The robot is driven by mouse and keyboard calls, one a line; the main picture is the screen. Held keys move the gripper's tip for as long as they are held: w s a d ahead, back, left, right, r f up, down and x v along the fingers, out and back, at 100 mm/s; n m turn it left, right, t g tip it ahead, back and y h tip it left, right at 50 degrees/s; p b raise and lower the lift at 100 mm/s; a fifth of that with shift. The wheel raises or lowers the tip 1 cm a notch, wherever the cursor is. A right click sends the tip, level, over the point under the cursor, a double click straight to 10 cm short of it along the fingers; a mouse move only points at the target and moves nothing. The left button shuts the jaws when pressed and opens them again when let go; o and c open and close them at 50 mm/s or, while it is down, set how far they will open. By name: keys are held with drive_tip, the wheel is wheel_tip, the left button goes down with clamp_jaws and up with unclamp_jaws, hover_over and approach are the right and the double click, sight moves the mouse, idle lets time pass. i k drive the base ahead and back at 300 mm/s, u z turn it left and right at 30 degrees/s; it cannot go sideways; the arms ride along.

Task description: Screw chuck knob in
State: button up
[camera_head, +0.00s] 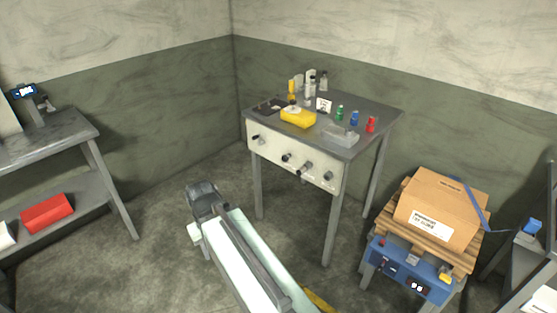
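A grey table has a pale front panel (270,154) with several dark knobs along it. One knob (256,138) is at the panel's left, another (287,157) near the middle, and others (307,168) lie to the right. I cannot tell which is the chuck knob; their threads and seating are too small to see. My gripper (203,192) is the dark end of my arm, low and in front of the table's left side. It is apart from the panel and knobs. Its fingers cannot be made out, and nothing is seen in it.
On the tabletop (378,108) are a yellow object (298,117), a grey block (341,136) and small coloured bottles (355,118). A cardboard box (440,205) sits on a blue-fronted stand at right. A grey shelf (60,140) is at left. Floor between is clear.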

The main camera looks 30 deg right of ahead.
sight(284, 158)
drive_tip(key=u, duration=0.1)
drive_tip(key=i, duration=1)
drive_tip(key=z, duration=0.1)
